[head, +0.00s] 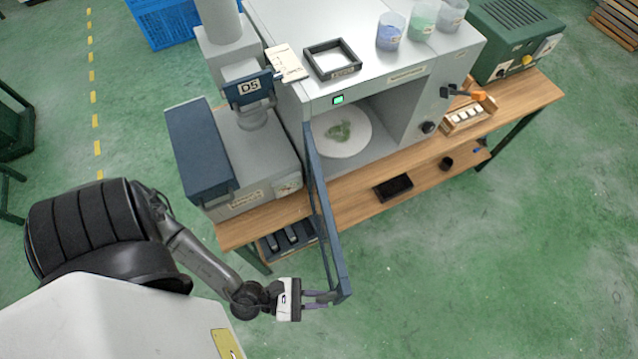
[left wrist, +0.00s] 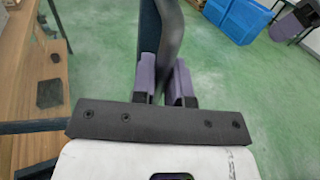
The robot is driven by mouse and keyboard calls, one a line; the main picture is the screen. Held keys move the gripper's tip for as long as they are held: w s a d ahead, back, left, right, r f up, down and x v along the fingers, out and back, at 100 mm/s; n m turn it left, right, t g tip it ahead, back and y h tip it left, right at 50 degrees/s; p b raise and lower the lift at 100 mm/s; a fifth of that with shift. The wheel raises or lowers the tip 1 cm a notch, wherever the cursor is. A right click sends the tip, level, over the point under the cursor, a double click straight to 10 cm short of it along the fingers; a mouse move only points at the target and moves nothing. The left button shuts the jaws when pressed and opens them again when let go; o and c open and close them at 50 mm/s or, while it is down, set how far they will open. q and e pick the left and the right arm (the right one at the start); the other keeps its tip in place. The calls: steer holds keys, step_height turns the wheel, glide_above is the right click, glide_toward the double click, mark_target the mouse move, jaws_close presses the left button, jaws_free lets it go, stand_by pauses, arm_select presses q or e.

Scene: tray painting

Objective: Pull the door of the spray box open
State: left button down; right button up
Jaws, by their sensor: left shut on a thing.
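The spray box (head: 408,82) is a grey cabinet on a wooden bench. Its blue-framed door (head: 322,215) stands swung out from the left side of the opening, toward the front of the bench. A round white plate (head: 357,138) with a green patch shows inside the box. My left gripper (head: 326,297) is at the door's free end, shut on the door handle. In the left wrist view the purple fingers (left wrist: 165,88) close around the dark handle bar (left wrist: 169,45). My right gripper is not in view.
A grey machine with a blue lid (head: 199,146) stands left of the box. Cups (head: 391,32) and a dark frame (head: 332,60) sit on top of the box. The green floor right of the door is clear.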

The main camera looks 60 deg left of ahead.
arm_select(q)
steer(key=c, duration=1.1)
jaws_free()
steer(key=shift+c, duration=0.2)
steer(key=b+v, duration=0.3)
steer(key=v, duration=1)
steer(key=shift+s+a+b, duration=0.25)
steer(key=shift+s+b, duration=0.05)
